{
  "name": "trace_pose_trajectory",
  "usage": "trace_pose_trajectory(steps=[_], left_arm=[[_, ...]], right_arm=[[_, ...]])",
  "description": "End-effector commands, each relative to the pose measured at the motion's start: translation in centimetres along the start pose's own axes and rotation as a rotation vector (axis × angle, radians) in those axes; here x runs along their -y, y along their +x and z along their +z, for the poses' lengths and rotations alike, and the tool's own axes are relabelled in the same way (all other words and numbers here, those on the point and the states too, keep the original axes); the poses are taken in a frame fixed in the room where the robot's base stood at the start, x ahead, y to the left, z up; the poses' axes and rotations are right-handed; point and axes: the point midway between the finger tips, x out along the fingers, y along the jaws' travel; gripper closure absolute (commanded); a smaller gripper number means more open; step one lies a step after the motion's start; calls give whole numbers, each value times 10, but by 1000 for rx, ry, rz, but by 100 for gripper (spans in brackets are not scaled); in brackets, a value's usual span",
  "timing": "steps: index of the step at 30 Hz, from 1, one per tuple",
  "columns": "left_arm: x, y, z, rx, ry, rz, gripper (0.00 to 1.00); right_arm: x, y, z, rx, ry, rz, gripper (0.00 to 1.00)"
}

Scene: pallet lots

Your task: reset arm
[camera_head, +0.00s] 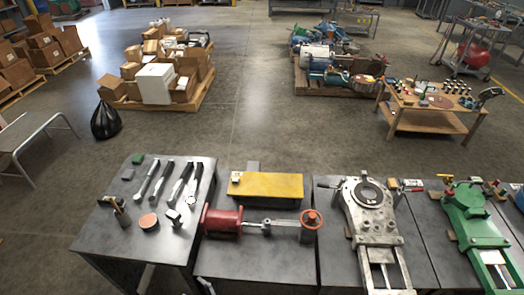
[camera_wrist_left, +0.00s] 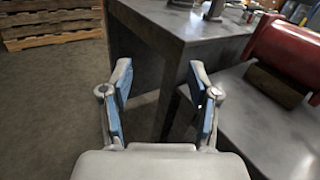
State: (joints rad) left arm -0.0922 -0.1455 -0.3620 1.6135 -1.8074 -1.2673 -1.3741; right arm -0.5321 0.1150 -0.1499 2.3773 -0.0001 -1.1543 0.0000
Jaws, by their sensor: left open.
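My left gripper (camera_wrist_left: 160,100) shows in the left wrist view with its two blue-padded fingers spread apart and nothing between them. It is in front of the grey metal workbench (camera_wrist_left: 150,25), near the gap between two bench tops. A red cylindrical part (camera_wrist_left: 288,55) lies on the bench to the right of the fingers. No arm or gripper shows clearly in the head view, and my right gripper is not visible in either view.
In the head view, the left bench (camera_head: 115,225) holds hand tools. The red vise (camera_head: 222,222), yellow block (camera_head: 267,186), silver fixture (camera_head: 368,215) and green fixture (camera_head: 475,225) stand along the row. Beyond are loaded pallets (camera_head: 180,104), a black bag (camera_head: 105,121) and open floor (camera_head: 245,110).

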Motion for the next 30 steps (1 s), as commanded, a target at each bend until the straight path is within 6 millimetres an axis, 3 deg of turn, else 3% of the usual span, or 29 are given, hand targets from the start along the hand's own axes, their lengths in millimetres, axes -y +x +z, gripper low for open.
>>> trace_pose_trajectory(steps=[8,14,18,21,25,30], left_arm=[[-36,-2,-64,-287,-242,48,39],[-81,-23,-130,-584,-544,214,39],[-133,-64,-179,-833,-894,521,39],[-167,-99,-202,-942,-1160,821,39],[-196,-133,-214,-973,-1424,1172,39],[-211,-153,-217,-944,-1592,1424,39]], right_arm=[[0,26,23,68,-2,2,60],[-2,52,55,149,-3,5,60],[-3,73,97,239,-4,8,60],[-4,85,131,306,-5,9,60],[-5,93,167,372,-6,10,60],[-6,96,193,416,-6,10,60]])
